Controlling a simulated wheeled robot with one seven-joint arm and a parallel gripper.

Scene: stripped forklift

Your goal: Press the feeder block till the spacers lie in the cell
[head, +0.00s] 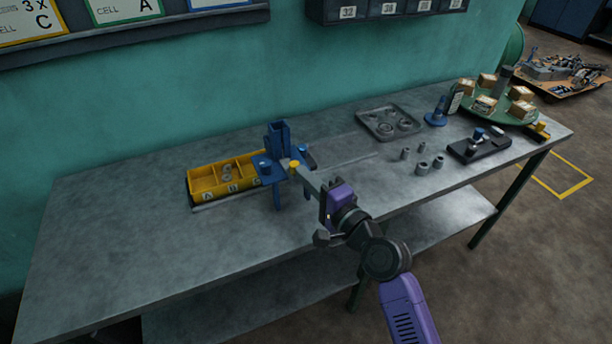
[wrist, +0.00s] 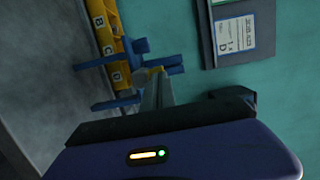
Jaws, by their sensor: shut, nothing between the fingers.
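The blue feeder (head: 278,140) stands on the bench with an upright hopper, at the right end of the yellow tray (head: 203,178). Grey ring-shaped spacers (head: 227,172) lie in a middle cell of the tray. A yellow-topped piece (head: 294,166), perhaps the feeder block, sits at the feeder's right side. My gripper (head: 301,173) is shut and empty, its tips at or very near this piece; contact is unclear. In the wrist view the shut fingers (wrist: 156,76) reach toward the blue feeder (wrist: 127,52), and the lettered yellow tray (wrist: 104,28) is beyond.
To the right on the bench are a grey tray (head: 362,118), several loose grey cylinders (head: 422,167), a black fixture (head: 466,152) and a green turntable with boxes (head: 470,104). Wall cards (head: 122,8) hang behind. The bench's left part is clear.

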